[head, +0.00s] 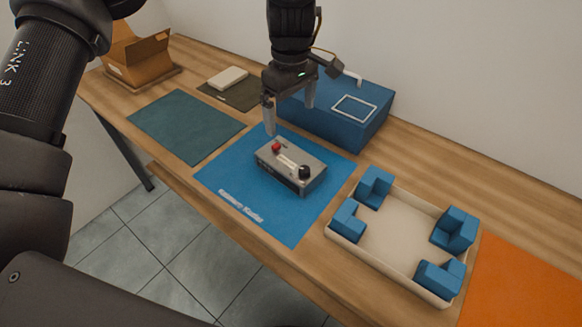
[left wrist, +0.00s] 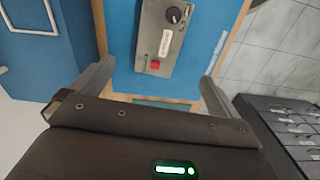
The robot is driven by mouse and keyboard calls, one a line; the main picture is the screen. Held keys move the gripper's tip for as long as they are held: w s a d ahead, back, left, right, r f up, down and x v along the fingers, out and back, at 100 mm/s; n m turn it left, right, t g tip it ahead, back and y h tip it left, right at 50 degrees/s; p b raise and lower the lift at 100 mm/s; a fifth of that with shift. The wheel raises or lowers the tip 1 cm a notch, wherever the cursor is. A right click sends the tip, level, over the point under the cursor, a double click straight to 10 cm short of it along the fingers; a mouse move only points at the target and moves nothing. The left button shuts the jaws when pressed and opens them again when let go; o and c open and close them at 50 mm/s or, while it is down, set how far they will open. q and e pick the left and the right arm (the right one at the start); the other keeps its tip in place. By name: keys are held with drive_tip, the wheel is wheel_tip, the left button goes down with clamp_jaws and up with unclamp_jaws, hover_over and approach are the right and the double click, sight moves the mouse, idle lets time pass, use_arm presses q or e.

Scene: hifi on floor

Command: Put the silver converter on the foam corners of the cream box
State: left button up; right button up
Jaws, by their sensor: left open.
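The silver converter (head: 291,164) is a small grey box with a red button and a black knob on top. It lies on a blue mat (head: 225,183) and also shows in the left wrist view (left wrist: 160,40). The open cream box (head: 395,228) stands to the right of the mat, with a blue foam piece in each corner, such as the near-left one (head: 347,222). My left gripper (head: 288,117) is open and empty above the converter's far end, apart from it; its fingers (left wrist: 155,82) show either side of the converter in the wrist view. My right gripper is not in view.
A blue box (head: 340,127) with a white outline stands behind the mat. A green mat (head: 185,127), a dark mat with a pale block (head: 229,77), and an open cardboard box (head: 137,55) lie left. An orange mat (head: 520,285) lies right.

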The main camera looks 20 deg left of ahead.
use_arm(q)
drive_tip(key=b, duration=0.5)
approach(290, 159)
drive_tip(key=shift+d, duration=0.15)
drive_tip(key=shift+f, duration=2.9)
drive_tip(key=f, duration=0.4)
drive_tip(key=shift+a+f, duration=0.2)
drive_tip(key=shift+f, duration=0.4)
drive_tip(key=shift+r, duration=0.1)
drive_tip(key=c, duration=1.7)
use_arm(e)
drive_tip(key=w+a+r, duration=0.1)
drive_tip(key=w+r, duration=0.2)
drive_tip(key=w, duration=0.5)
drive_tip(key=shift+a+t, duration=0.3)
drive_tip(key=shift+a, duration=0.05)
